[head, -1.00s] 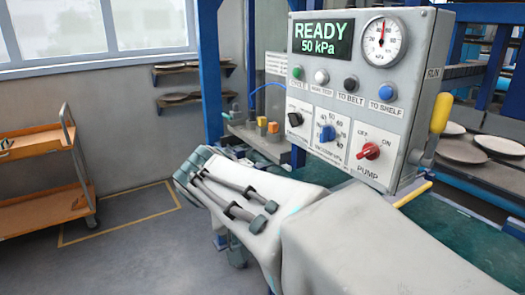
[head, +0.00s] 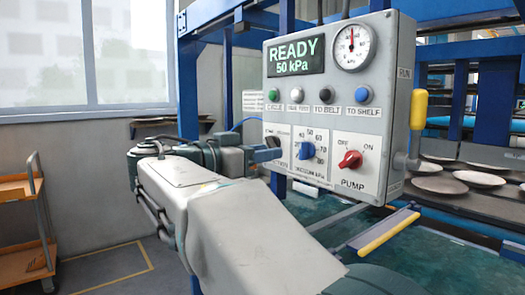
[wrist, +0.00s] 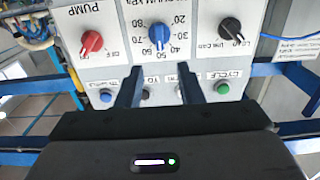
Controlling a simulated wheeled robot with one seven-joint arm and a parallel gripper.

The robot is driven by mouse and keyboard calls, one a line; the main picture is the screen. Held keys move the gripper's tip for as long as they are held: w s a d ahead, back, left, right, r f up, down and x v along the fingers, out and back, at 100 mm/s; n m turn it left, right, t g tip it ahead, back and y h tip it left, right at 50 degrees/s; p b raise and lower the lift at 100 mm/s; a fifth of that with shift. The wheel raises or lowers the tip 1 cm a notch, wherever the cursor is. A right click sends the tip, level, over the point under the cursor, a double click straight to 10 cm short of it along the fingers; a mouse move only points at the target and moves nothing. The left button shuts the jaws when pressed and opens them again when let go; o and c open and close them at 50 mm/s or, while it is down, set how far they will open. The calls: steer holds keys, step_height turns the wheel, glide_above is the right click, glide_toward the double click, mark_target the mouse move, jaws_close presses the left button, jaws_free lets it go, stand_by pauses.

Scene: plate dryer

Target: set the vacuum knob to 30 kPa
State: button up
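The blue vacuum knob (head: 307,150) sits low in the middle of the grey control panel (head: 385,125). Its pointer is up, near 50 on the printed scale. The display (head: 296,57) reads READY 50 kPa. My gripper (head: 268,151) is in front of the panel's lower left, left of the knob in the head view. In the wrist view, where the panel is upside down, the blue knob (wrist: 154,33) lies beyond and between my two spread fingertips (wrist: 158,78). Nothing is between the fingers, and they seem apart from the knob.
The red pump knob (head: 350,160) is right of the vacuum knob; the black selector knob (wrist: 229,29) is on its other side. Push buttons (head: 361,94) line the row above. A yellow-handled lever (head: 418,109) is on the panel's right side. An orange cart (head: 18,220) stands at left.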

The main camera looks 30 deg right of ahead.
mark_target(300, 147)
steer(key=d, duration=0.9)
steer(key=shift+w+d, duration=0.1)
steer(key=shift+w, duration=0.25)
jaws_close()
